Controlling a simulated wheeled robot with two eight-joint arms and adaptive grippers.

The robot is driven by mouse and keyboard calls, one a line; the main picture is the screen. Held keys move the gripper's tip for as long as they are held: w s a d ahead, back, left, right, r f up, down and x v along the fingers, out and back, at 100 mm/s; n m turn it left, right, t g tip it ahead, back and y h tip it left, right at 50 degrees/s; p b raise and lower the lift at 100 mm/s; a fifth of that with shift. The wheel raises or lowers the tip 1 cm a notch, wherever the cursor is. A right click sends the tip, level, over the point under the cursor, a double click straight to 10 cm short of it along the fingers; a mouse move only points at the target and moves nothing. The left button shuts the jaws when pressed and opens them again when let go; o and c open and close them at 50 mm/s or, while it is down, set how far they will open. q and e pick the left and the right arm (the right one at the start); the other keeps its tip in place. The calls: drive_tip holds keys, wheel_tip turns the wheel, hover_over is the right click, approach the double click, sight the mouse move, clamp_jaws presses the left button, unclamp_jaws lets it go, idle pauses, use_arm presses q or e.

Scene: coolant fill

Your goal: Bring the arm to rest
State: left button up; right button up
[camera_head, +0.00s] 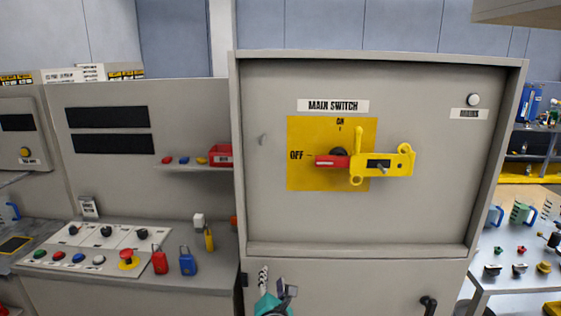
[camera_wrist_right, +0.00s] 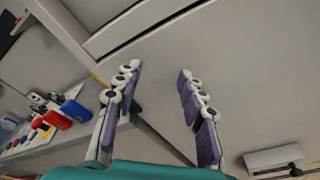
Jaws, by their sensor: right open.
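My right gripper (camera_head: 276,285) shows at the bottom of the head view, low in front of the grey cabinet (camera_head: 450,200). In the right wrist view the right gripper (camera_wrist_right: 158,85) has its two purple-padded fingers spread apart, with nothing between them. The grey cabinet surface lies beyond the fingers. The main switch's red handle (camera_head: 331,162) points left to OFF on a yellow plate (camera_head: 305,180). A yellow hasp (camera_head: 393,165) sits at the switch, right of the handle. My left gripper is not in view.
A control desk at left carries an emergency stop (camera_head: 127,257), a red padlock (camera_head: 160,262), a blue padlock (camera_head: 188,263) and a yellow padlock (camera_head: 209,239). A small shelf (camera_head: 190,168) holds a red box. A black handle (camera_head: 428,304) is on the lower cabinet. A bench stands at right.

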drive_tip(key=s+d+m+g+h, duration=0.2)
drive_tip(key=s+d+m, duration=0.3)
drive_tip(key=d+m, duration=0.3)
drive_tip(key=s+d+m+g+h, duration=0.1)
drive_tip(key=s+d+m+g, duration=0.2)
drive_tip(key=s+d+m, duration=0.35)
drive_tip(key=s+d+f+m+g+y, duration=0.1)
drive_tip(key=s+d+f+m+g, duration=0.1)
drive_tip(key=s+m, duration=0.5)
drive_tip(key=s+d+f+m+g+y, duration=0.1)
drive_tip(key=s+d+f+m+g, duration=0.1)
drive_tip(key=s+m, duration=0.4)
wheel_tip(320, 180, down, 2)
drive_tip(key=shift+s+d+f+m, duration=0.2)
drive_tip(key=shift+s+d+m, duration=0.15)
drive_tip(key=shift+s+d, duration=0.6)
drive_tip(key=shift+s+a, duration=0.15)
